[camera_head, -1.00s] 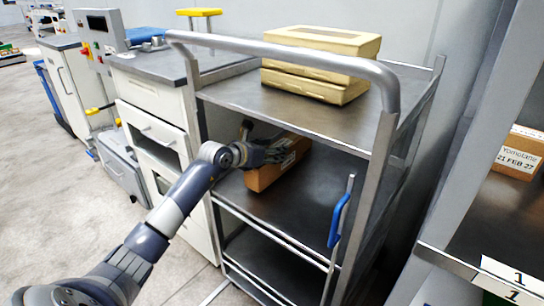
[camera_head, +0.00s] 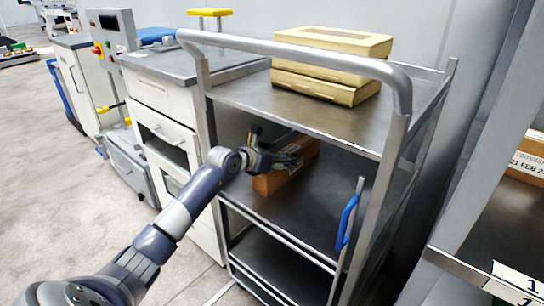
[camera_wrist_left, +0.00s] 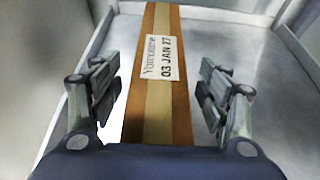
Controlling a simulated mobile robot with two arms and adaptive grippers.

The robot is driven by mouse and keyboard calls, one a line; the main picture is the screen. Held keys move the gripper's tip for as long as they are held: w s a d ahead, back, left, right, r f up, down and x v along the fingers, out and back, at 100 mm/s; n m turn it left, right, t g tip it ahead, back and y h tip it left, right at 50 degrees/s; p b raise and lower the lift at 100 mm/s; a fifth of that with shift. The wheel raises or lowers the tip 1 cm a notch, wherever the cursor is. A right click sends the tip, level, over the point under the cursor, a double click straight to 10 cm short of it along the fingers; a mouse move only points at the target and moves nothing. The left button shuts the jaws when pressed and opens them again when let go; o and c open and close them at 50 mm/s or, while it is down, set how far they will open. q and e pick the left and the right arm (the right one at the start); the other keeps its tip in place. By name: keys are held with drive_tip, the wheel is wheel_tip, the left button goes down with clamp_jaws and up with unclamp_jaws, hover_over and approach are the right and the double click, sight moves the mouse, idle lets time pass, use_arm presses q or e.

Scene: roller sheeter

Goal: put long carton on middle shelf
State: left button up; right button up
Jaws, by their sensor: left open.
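The long brown carton (camera_head: 285,172) rests on the middle shelf (camera_head: 325,205) of the metal cart. In the left wrist view the carton (camera_wrist_left: 182,105) runs lengthwise away from me, with a pale tape strip and a label reading 03 JAN 27. My left gripper (camera_head: 272,152) reaches in over the carton from the left. In the wrist view its fingers (camera_wrist_left: 160,90) are open, one on each side of the carton with gaps on both sides. Part of the carton is hidden behind the gripper in the head view. My right gripper is not in view.
Yellowish cartons (camera_head: 330,62) are stacked on the cart's top shelf (camera_head: 290,105). The cart's handle rail (camera_head: 300,53) and front post (camera_head: 380,175) stand near my arm. A blue handle (camera_head: 347,222) is at the front. The middle shelf's right part is clear.

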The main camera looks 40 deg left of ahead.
use_arm(q)
drive_tip(key=d+p+v, duration=0.1)
drive_tip(key=p+v, duration=0.1)
drive_tip(key=v, duration=0.9)
drive_tip(key=s+d+r+n+t, duration=0.6)
drive_tip(key=d+r+n+t, duration=0.3)
drive_tip(key=n, duration=0.5)
drive_tip(key=s+a+f+n+g+y, duration=0.1)
drive_tip(key=s+f+n+g+y, duration=0.35)
drive_tip(key=f+n, duration=0.45)
drive_tip(key=s+a+f+n+g+y, duration=0.1)
drive_tip(key=s+f+n+g+y, duration=0.35)
drive_tip(key=f+n, duration=0.45)
drive_tip(key=s+d+f+n+g+h, duration=0.2)
drive_tip(key=s+d+f+g+h, duration=0.6)
drive_tip(key=s+d+f, duration=0.6)
drive_tip(key=s+d+g, duration=0.2)
drive_tip(key=s, duration=0.1)
drive_tip(key=shift+n, duration=0.4)
